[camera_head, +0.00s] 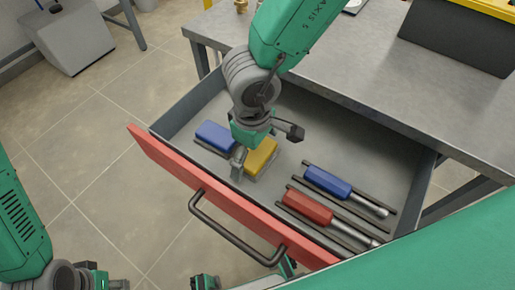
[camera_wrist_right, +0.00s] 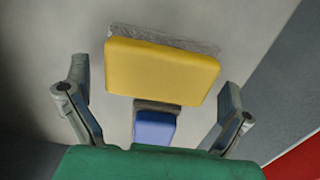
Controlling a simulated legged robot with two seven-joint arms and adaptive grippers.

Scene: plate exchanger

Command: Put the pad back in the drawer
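A yellow pad (camera_head: 261,157) with a grey layer under it lies on the floor of the open drawer (camera_head: 300,120). A blue pad (camera_head: 215,136) lies just left of it. My right gripper (camera_head: 250,158) is down in the drawer at the yellow pad and partly hides it. In the right wrist view the fingers are spread wide, with the yellow pad (camera_wrist_right: 162,70) ahead between them and gaps on both sides.
A blue-handled tool (camera_head: 328,180) and a red-handled tool (camera_head: 307,207) lie between dark rails at the drawer's right. The drawer has a red front (camera_head: 165,160) with a dark handle (camera_head: 235,235). The grey bench (camera_head: 390,90) overhangs its back.

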